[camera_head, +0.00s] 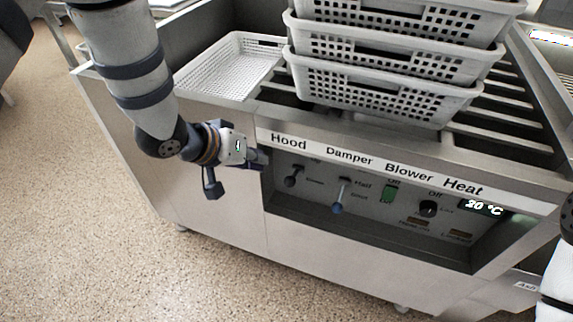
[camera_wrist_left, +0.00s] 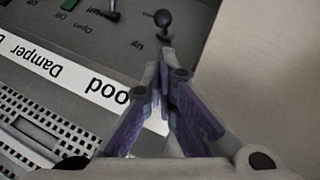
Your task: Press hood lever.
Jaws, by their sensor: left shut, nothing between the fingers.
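The hood lever (camera_head: 292,179) is a short dark lever with a round knob, under the "Hood" label on the recessed control panel in the head view. In the left wrist view its black knob (camera_wrist_left: 162,18) shows at the top, just beyond the fingertips. My left gripper (camera_head: 262,158) is shut and empty, at the left end of the panel, to the left of the lever. In the left wrist view its fingertips (camera_wrist_left: 167,52) meet below the knob. I cannot tell whether they touch the lever. The fingers of my right gripper are not in view.
Stacked perforated baskets (camera_head: 385,85) and a separate white basket (camera_head: 232,68) sit on top. The label ledge overhangs the panel.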

